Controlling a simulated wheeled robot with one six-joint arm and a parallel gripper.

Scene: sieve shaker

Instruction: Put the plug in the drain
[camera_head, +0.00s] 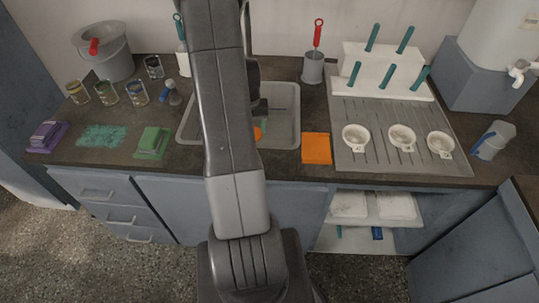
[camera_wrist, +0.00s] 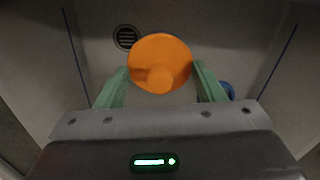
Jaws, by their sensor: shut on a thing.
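The orange plug (camera_wrist: 160,60) is a round disc with a knob, held between the two green fingers of my gripper (camera_wrist: 161,82) in the wrist view. My gripper is shut on it. The drain (camera_wrist: 126,38) is a dark slotted round grate in the sink floor, just beyond the plug and to its left in the wrist view. The plug looks to be above the sink floor, apart from the drain; its exact height is unclear. In the head view, my arm covers much of the sink (camera_head: 288,112), and only a bit of the orange plug (camera_head: 258,133) shows.
A blue thing (camera_wrist: 228,90) lies right of my gripper in the sink. An orange cloth (camera_head: 316,148) lies right of the sink, beside a drainboard (camera_head: 400,113) with white cups. A green sponge (camera_head: 152,143) and several jars stand left. The sink walls surround my gripper.

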